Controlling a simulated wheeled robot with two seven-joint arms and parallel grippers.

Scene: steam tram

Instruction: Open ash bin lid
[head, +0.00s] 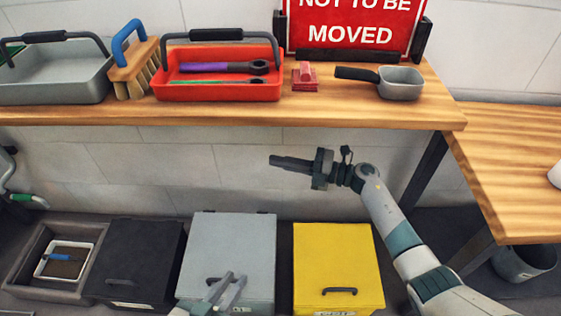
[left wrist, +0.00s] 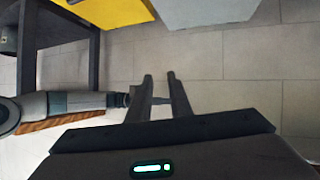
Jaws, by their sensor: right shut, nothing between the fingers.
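Several low bins stand on the floor under the bench in the head view; I cannot tell by a label which is the ash bin. The grey bin (head: 234,240) has its lid shut, its front partly hidden by my left gripper. The black bin (head: 140,250) and the yellow bin (head: 335,255) have shut lids with dark handles. My left gripper (head: 227,280) is open and empty over the front of the grey bin; contact cannot be told. Its parted fingers show in the left wrist view (left wrist: 159,76). My right gripper (head: 272,161) is shut and empty, above and behind the bins.
An open dark box (head: 25,270) holding a small white tray stands at the left. The wooden bench (head: 330,115) above carries a red tool tray (head: 215,92), a brush (head: 135,70) and a grey scoop (head: 400,83). A bucket (head: 525,262) stands at the right.

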